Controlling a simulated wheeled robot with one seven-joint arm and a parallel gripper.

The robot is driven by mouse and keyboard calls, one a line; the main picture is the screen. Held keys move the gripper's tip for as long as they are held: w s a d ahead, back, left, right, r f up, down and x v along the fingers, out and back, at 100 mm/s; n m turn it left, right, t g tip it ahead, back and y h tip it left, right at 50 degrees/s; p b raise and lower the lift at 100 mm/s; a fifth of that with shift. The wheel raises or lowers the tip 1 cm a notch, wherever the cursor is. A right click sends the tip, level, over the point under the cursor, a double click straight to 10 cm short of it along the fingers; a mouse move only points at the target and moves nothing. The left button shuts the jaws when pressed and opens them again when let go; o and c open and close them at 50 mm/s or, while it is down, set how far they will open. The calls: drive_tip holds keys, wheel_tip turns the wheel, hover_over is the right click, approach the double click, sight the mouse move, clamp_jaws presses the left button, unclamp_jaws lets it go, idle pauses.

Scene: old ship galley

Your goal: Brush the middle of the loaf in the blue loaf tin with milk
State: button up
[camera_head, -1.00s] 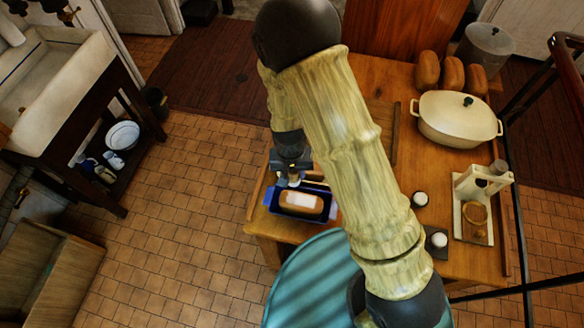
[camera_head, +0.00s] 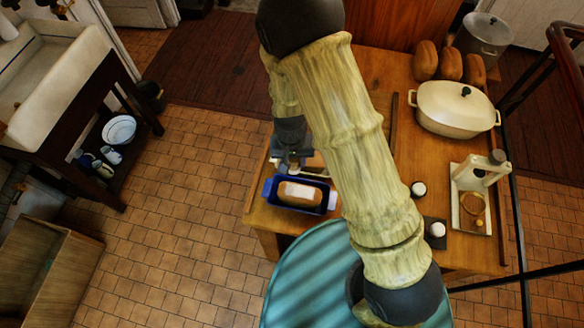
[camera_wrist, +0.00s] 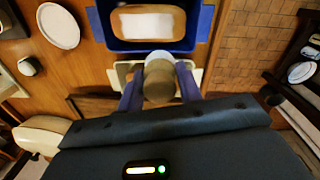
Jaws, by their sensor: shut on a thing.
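The blue loaf tin (camera_head: 329,203) stands near the table's front left edge, holding a brown loaf (camera_head: 300,205) with a whitish patch over the middle of its top. My gripper (camera_head: 293,160) is just behind the tin in the head view. In the wrist view my gripper (camera_wrist: 160,90) is shut on a round tan thing with a pale end, apparently the brush (camera_wrist: 160,88), seen nearly end-on. Its tip is unclear. I cannot identify a milk container.
A cream tray or board (camera_wrist: 196,76) lies beneath my gripper. A white oval dish (camera_wrist: 58,26) is left of the tin in the wrist view.

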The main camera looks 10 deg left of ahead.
drive_tip(key=w+d+m+b, duration=0.4)
drive_tip(key=w+d+b, duration=0.4)
drive_tip(key=w+d, duration=0.8)
drive_tip(key=d+f, duration=0.1)
drive_tip(key=d, duration=0.3)
drive_tip(key=shift+w+d+m+b, duration=0.15)
drive_tip(key=shift+w+m+b, duration=0.25)
